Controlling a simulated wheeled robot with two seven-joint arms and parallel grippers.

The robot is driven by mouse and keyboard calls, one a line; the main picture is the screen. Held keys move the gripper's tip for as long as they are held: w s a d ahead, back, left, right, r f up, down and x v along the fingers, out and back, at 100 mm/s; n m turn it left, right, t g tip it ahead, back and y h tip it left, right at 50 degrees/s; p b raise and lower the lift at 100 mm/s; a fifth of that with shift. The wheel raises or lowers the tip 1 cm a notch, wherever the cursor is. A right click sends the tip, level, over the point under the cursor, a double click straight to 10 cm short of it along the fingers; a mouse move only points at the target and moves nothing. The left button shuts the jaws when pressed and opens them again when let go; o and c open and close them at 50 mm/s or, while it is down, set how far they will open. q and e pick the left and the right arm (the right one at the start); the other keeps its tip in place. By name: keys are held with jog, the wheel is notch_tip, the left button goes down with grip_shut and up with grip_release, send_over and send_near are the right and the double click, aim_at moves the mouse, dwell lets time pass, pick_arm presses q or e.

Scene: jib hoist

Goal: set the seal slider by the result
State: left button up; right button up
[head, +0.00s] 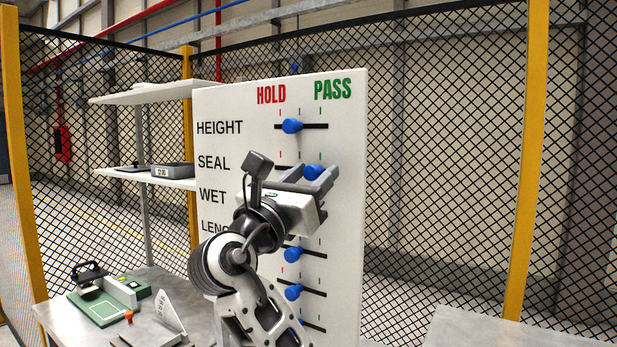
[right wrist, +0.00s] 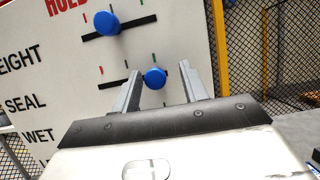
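A white board (head: 345,140) carries labelled sliders under a red HOLD and a green PASS heading. The blue SEAL knob (head: 312,172) is right of its row's middle, toward the PASS side; the right wrist view shows this knob (right wrist: 154,78) between my fingers. My right gripper (head: 319,180) is open at the SEAL row, with a finger on each side of the knob and a visible gap on its right. The gripper and arm hide part of the SEAL slot and the WET row. My left gripper is not in view.
The HEIGHT knob (head: 292,126) sits left of middle just above my gripper; more knobs (head: 293,255) are below. At left, a table holds a green fixture (head: 100,308) with a black handle. A grey box (head: 172,170) is on a shelf. Mesh fencing stands behind.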

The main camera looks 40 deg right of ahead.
pick_arm(q)
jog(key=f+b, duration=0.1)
jog(key=b, duration=0.1)
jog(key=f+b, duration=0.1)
jog(key=b, duration=0.1)
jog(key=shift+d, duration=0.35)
pick_arm(e)
jog(key=v, duration=1.6)
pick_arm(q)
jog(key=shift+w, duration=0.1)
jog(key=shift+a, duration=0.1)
pick_arm(e)
jog(key=shift+f, duration=0.1)
